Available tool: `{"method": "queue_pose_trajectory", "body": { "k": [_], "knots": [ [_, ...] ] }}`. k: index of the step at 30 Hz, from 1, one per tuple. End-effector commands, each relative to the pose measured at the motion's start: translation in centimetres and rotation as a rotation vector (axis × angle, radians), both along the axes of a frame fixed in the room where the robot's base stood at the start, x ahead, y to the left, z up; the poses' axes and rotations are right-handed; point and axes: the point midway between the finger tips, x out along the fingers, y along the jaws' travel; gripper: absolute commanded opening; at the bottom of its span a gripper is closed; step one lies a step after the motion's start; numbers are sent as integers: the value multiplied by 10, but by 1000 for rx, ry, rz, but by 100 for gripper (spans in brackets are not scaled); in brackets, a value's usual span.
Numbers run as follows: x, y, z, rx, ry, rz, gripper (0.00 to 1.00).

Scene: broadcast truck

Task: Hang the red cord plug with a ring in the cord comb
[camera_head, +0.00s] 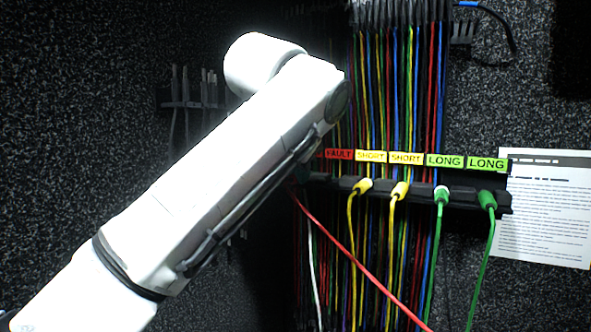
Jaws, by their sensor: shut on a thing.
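A red cord (350,257) runs from beside my arm down to the lower right edge. Its upper end goes behind my white arm, so its plug and any ring are hidden. My gripper is also hidden behind the arm. A black bar (465,198), which looks like the cord comb, holds two yellow plugs (400,190) and two green plugs (487,199) with cords hanging down. Labels above it read FAULT (339,154) in red, SHORT twice in yellow and LONG twice in green. The bar's left end under FAULT is partly covered by my arm.
Many coloured cords (395,90) hang in a dense bundle behind the bar. A white cord (314,270) hangs near the red one. Dark cables hang on a wall rack (190,104) at left. A printed sheet (545,215) is on the right wall.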

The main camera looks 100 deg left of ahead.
Motion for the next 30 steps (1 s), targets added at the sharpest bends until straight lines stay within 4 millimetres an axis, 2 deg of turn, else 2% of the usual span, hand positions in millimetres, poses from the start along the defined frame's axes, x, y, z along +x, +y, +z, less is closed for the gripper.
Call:
{"method": "queue_pose_trajectory", "body": {
  "k": [24,25,30],
  "knots": [
    [0,0,-2,1,0,0,0],
    [0,0,-2,1,0,0,21],
    [0,0,-2,1,0,0,37]
  ]
}}
